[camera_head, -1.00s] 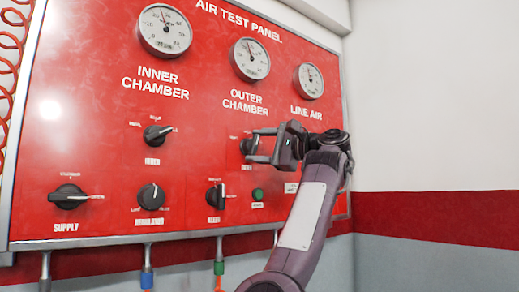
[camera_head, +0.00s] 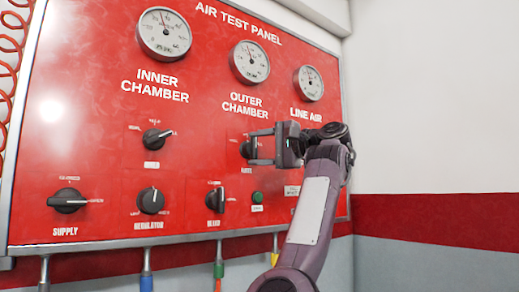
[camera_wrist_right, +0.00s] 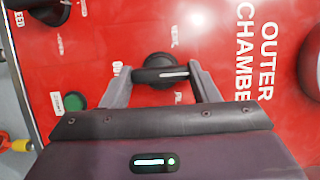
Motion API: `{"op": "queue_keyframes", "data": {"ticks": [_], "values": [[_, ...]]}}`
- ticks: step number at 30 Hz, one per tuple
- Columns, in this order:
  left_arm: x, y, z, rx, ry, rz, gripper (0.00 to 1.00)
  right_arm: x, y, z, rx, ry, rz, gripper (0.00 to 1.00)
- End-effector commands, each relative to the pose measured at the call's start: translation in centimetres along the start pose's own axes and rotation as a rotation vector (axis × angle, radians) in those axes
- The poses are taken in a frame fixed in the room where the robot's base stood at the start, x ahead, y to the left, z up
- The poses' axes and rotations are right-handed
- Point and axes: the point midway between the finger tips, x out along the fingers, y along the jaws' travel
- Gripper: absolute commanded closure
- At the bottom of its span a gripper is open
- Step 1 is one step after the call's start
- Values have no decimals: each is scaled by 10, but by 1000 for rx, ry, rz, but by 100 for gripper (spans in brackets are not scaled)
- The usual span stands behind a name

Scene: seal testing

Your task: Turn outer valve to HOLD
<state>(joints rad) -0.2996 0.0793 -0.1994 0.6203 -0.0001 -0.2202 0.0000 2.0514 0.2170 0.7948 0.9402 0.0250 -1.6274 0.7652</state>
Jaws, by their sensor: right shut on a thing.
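The outer valve is a black knob (camera_head: 245,150) on the red panel, below the OUTER CHAMBER label. It also shows in the right wrist view (camera_wrist_right: 152,82), with a white pointer line toward the OUTER CHAMBER lettering. My right gripper (camera_head: 254,148) is at this knob; in the wrist view its two fingers (camera_wrist_right: 160,80) sit at opposite ends of the knob's handle, shut on it. The small position labels around the knob are too blurred to read surely, and the fingers partly hide the knob in the head view. My left gripper is not in view.
The inner valve knob (camera_head: 157,139) is to the left. Supply (camera_head: 68,201), regulator (camera_head: 151,200) and a further black knob (camera_head: 215,200) line the lower row, with a green button (camera_head: 257,197) beside them. Gauges (camera_head: 250,62) are above.

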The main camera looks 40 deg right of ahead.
Motion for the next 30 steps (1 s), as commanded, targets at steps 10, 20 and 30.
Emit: {"op": "queue_keyframes", "data": {"ticks": [10, 20, 30], "values": [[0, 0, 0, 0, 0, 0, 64, 1, 2, 0, 2, -3, 4, 24], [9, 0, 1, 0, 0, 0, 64, -13, 4, 0, 1, 0, 0, 24], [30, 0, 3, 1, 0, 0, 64, -68, 3, 0, 2, -1, 1, 24]]}}
